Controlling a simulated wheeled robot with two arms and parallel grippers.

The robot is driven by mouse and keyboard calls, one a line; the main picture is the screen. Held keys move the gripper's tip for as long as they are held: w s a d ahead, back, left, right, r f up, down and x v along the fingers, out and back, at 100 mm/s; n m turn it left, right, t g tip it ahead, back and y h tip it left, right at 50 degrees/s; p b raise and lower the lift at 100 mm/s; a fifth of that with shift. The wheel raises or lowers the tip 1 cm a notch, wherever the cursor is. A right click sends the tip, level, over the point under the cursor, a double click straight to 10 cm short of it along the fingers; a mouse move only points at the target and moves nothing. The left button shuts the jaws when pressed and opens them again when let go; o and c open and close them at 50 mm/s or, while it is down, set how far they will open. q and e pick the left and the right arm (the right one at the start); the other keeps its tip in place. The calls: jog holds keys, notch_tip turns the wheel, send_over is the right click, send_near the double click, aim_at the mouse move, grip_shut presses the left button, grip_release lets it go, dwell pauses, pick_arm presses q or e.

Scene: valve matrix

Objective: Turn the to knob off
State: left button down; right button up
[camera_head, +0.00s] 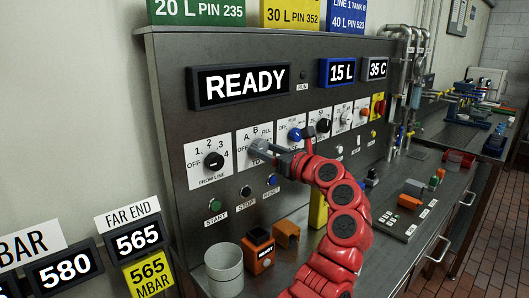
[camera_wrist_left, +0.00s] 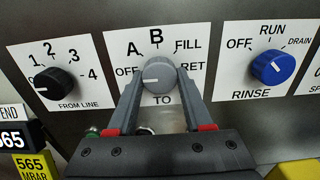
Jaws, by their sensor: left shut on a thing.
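The grey TO knob (camera_wrist_left: 159,72) sits on a white plate marked OFF, A, B, FILL and RET. A pale line on its face lies roughly level and points left, toward OFF. In the head view the knob (camera_head: 259,147) is partly hidden by my left gripper (camera_head: 268,152). In the left wrist view my left gripper (camera_wrist_left: 159,88) has one finger on each side of the knob, shut on it. My right gripper is not in view.
The black FROM LINE knob (camera_wrist_left: 54,83) is left of the TO knob; the blue RINSE knob (camera_wrist_left: 273,67) is right. Below are START (camera_head: 215,206), STOP (camera_head: 245,192) and RESET (camera_head: 271,180) buttons. A white cup (camera_head: 223,277) and orange box (camera_head: 258,256) stand on the bench.

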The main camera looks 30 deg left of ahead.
pick_arm(q)
jog(key=shift+f, duration=0.2)
jog(key=shift+c, duration=1.5)
grip_release()
jog(key=shift+r, duration=0.15)
jog(key=b+v, duration=0.1)
jog(key=v, duration=1.6)
jog(key=shift+d+b, duration=0.25)
jog(key=shift+b, duration=0.15)
